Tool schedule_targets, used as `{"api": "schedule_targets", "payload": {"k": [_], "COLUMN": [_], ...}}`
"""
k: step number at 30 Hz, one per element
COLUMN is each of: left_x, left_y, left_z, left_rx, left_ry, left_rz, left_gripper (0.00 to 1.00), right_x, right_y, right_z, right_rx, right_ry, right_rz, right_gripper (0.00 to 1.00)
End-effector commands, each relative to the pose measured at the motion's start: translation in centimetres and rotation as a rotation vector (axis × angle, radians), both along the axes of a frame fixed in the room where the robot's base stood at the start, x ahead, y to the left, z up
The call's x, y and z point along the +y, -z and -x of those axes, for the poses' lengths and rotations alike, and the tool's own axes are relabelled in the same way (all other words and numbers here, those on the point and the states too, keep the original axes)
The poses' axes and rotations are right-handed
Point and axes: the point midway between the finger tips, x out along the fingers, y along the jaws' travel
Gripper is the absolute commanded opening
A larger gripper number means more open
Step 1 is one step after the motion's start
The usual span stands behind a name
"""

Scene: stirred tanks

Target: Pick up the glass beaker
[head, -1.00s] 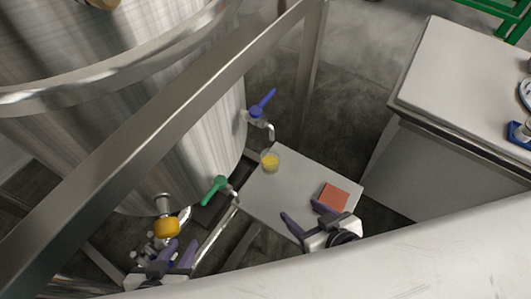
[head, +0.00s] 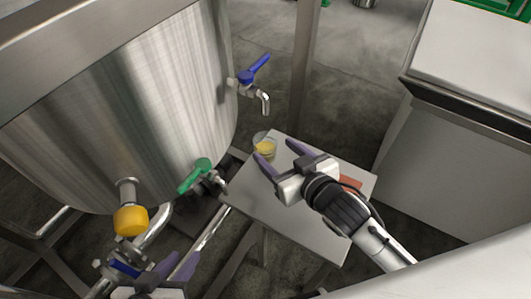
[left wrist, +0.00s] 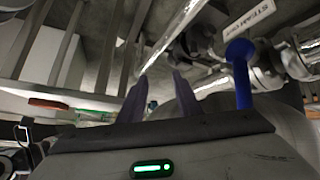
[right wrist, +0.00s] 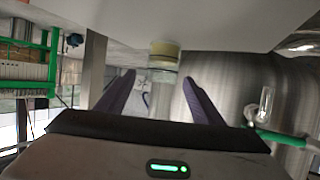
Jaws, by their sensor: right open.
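The glass beaker (head: 265,146), holding something yellow, stands upright on a small grey table (head: 255,200), by its back corner. My right gripper (head: 279,153) is open and empty, its fingers pointing at the beaker from the front right. In the right wrist view the beaker (right wrist: 163,56) shows just past and between the open fingertips (right wrist: 159,77); I cannot tell if they touch it. My left gripper (head: 182,262) is low at the left, near pipe fittings below the tank. Its fingers (left wrist: 160,78) are apart with nothing between them.
A steel tank (head: 150,100) fills the left, with a blue-handled tap (head: 256,70), a green-handled valve (head: 196,176) and a yellow fitting (head: 130,220). A red block (head: 351,185) lies on the table, partly behind my right arm. A white-topped cabinet (head: 470,50) stands right.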

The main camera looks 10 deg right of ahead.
Motion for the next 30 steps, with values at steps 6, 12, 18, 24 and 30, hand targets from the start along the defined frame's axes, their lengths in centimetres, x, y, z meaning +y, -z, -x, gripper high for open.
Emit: {"api": "schedule_targets", "payload": {"k": [6,12,18,24,30], "left_x": [-0.5,-1.3,-1.5,-1.5,-1.5], "left_y": [0.9,1.6,1.6,1.6,1.6], "left_z": [-0.3,-0.5,-0.4,-0.4,-0.4], "left_rx": [0.02,0.054,0.066,0.066,0.065], "left_ry": [0.025,0.068,0.08,0.08,0.08], "left_rz": [-0.003,-0.01,-0.012,-0.012,-0.011], "left_gripper": [0.31,0.31,0.31,0.31,0.31], "right_x": [0.7,1.5,1.7,1.7,1.7], "right_y": [1.1,2.3,2.4,2.4,2.4], "right_z": [-1.8,-4.3,-5.0,-4.9,-4.9], "right_rx": [-0.002,0.0,0.001,0.001,0.001], "right_ry": [-0.002,-0.001,-0.001,-0.001,-0.001], "right_rz": [-0.001,0.001,0.0,0.0,0.0], "right_gripper": [0.61,0.61,0.61,0.49,0.16]}}
